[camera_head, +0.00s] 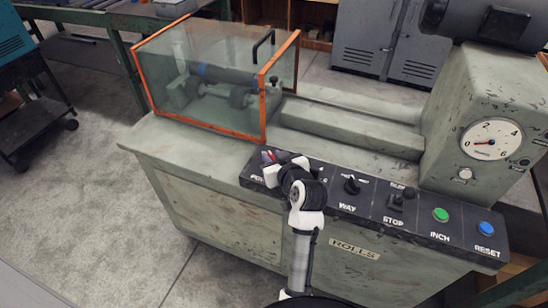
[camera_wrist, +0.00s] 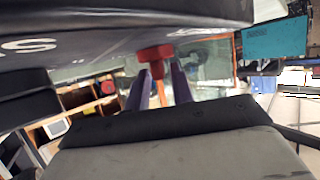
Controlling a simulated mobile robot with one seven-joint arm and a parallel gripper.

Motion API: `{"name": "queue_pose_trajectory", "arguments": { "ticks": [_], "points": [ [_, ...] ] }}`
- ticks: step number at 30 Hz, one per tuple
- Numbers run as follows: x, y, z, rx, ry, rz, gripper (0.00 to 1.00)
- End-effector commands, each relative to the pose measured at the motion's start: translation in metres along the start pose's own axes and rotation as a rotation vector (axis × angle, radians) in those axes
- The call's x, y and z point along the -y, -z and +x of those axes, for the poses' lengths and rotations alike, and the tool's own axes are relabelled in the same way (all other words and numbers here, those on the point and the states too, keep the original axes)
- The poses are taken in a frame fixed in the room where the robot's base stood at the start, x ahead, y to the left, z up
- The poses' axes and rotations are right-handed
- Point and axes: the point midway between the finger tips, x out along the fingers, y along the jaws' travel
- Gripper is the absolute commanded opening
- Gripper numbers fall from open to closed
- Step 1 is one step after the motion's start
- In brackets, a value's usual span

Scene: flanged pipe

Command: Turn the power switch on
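The power switch is a small red T-shaped handle (camera_head: 267,156) at the left end of the black control panel (camera_head: 369,202). Its label is mostly hidden by my arm; only the first letters show. In the wrist view the red handle (camera_wrist: 155,55) is just beyond my fingertips, with its stem lined up with the space between them. My gripper (camera_wrist: 160,78) has two purple fingers with a clear gap between them. In the head view my gripper is largely hidden behind my white wrist. I cannot tell whether a finger touches the switch.
To the right on the panel are a black knob (camera_head: 352,185) marked WAY, a STOP control (camera_head: 398,199), a green INCH button (camera_head: 440,215) and a blue RESET button (camera_head: 486,228). An orange-framed clear guard (camera_head: 265,105) stands close behind the switch. A round gauge (camera_head: 492,139) is at the right.

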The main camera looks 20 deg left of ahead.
Motion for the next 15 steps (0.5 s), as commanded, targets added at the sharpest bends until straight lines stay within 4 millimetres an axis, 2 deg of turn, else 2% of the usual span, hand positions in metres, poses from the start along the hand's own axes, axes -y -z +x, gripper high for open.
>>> {"name": "queue_pose_trajectory", "arguments": {
  "ticks": [1, 5, 15],
  "points": [
    [0.0, -0.0001, -0.0001, 0.0, 0.0, 0.0, 0.17],
    [0.0, -0.0001, -0.0002, 0.0, 0.0, 0.0, 0.0],
    [0.001, 0.0001, -0.0007, 0.002, -0.018, 0.01, 0.0]
  ]
}}
